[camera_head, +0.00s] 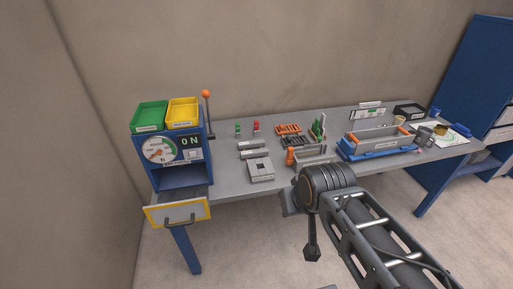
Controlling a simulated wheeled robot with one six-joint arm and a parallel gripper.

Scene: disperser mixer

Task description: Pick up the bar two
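Two light grey bars lie one in front of the other on the grey workbench, left of its middle. The rear bar (250,144) and the front bar (253,153) both carry small labels too small to read, so I cannot tell which is bar two. My arm comes in from the lower right and bends in front of the bench edge, right of the bars. A dark narrow part hangs below the bend; I cannot make out gripper fingers on it. Nothing of my arm touches the bars.
A grey block (260,170) lies just in front of the bars. A blue gauge unit (182,176) with green and yellow bins stands left. Orange racks (289,130) and a blue-based tray (378,151) are to the right. Bare bench (225,187) shows at front left.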

